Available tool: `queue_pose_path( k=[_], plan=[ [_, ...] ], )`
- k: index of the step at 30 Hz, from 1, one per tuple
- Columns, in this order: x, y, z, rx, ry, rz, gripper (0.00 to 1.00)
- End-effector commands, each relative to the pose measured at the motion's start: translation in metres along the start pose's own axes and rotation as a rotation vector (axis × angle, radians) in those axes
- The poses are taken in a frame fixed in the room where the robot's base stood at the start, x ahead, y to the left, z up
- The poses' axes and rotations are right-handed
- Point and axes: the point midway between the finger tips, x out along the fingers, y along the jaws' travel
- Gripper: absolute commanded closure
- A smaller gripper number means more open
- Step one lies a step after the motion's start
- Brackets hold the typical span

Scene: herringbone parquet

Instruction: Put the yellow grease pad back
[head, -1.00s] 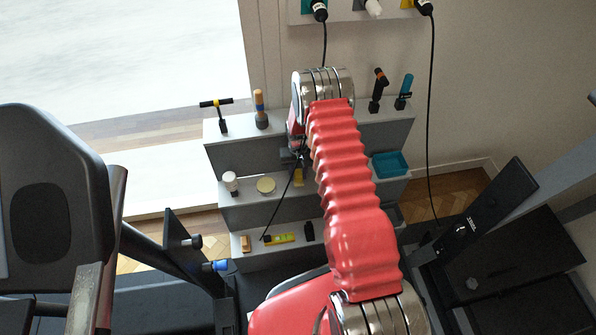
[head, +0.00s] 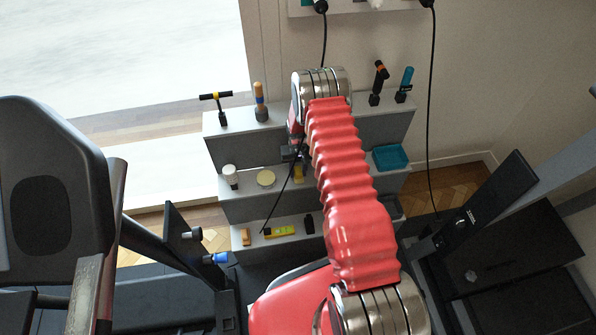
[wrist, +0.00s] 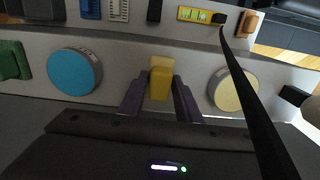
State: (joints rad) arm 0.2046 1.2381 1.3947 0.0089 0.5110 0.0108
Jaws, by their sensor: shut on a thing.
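The yellow grease pad (wrist: 160,80) is a small yellow block, held upright between the two dark purple fingers of my gripper (wrist: 160,92) in the wrist view. In the head view the pad (head: 299,171) is a small yellow patch below the gripper (head: 292,153), at the middle step of the grey stepped rack (head: 235,186). My red arm hides part of the rack. I cannot tell whether the pad touches the step.
A cream disc (wrist: 232,90) and a blue disc (wrist: 74,72) lie either side of the gripper. A black cable (wrist: 255,100) crosses close by. A yellow level (head: 279,231) lies on the lowest step. A teal tray (head: 390,158) sits at the right.

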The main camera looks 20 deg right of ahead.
Motion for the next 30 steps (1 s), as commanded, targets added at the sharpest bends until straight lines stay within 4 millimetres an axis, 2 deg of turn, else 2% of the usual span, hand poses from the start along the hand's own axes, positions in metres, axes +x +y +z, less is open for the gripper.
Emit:
queue_pose_path(
  k=[8,9,18,23,28,30],
  plan=[
    [0.0041,0.0000,-0.0001,0.000,0.000,0.000,0.92],
    [0.0041,0.0000,-0.0002,0.000,0.000,0.000,0.68],
    [0.0039,0.0000,0.0000,0.000,0.000,0.000,0.48],
    [0.0039,0.0000,0.0000,0.000,0.000,0.000,0.48],
    [0.0040,0.0000,0.0001,0.000,0.000,0.000,0.36],
    [0.0039,0.0000,0.0000,0.000,0.000,0.000,0.35]
  ],
)
